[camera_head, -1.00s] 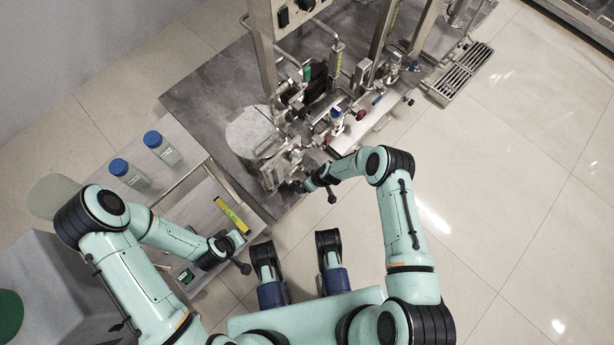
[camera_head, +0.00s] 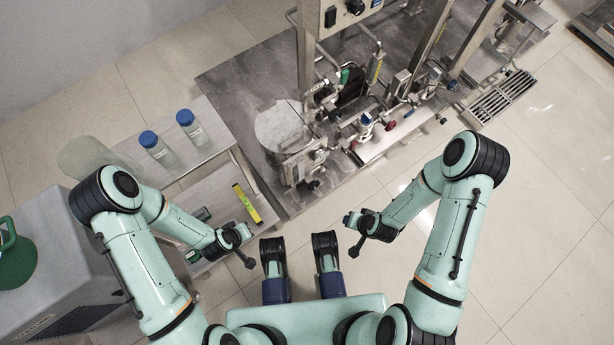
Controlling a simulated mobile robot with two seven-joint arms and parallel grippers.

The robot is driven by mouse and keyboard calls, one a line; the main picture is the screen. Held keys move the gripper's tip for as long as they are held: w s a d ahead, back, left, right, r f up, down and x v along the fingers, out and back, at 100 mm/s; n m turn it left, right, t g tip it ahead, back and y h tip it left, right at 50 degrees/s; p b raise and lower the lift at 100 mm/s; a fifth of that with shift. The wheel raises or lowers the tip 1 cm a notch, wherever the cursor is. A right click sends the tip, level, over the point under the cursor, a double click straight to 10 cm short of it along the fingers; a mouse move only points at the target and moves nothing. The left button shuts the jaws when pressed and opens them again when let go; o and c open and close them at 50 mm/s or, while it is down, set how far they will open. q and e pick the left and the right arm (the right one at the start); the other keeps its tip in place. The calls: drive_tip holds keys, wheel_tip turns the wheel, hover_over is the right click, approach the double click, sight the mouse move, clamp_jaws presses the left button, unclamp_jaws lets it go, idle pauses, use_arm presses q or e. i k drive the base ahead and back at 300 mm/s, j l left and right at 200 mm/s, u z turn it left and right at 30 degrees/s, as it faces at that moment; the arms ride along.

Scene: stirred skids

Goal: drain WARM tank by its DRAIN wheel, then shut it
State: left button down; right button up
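The steel skid (camera_head: 235,95) stands ahead of me with a round grey-topped tank (camera_head: 280,125) near its front left corner. Pipes and valves crowd beside it. A small red knob (camera_head: 390,125) and a blue-and-white valve part (camera_head: 366,126) show to its right. I cannot read any WARM or DRAIN label, nor tell which part is the DRAIN wheel. My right gripper (camera_head: 352,220) hangs over the floor in front of the skid, apart from it. My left gripper (camera_head: 243,236) is beside the low bench at left. Both look empty; their fingers are too small to judge.
Two blue-capped bottles (camera_head: 157,150) stand on the steel bench (camera_head: 215,135). A yellow level-like tool (camera_head: 247,203) lies on its lower shelf. A grey box (camera_head: 50,255) and green can (camera_head: 14,262) are at far left. A floor grate (camera_head: 503,97) is at right.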

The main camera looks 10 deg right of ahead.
sight(310, 187)
drive_tip(key=l+u, duration=0.1)
drive_tip(key=u, duration=1.3)
drive_tip(key=k+l+u, duration=0.1)
drive_tip(key=l+u, duration=0.15)
drive_tip(key=u, duration=0.2)
drive_tip(key=k+l+u, duration=0.15)
drive_tip(key=u, duration=0.25)
drive_tip(key=k+l+u, duration=0.15)
drive_tip(key=l+u, duration=0.15)
drive_tip(key=u, duration=0.15)
drive_tip(key=k+l+u, duration=0.55)
drive_tip(key=k+l, duration=0.3)
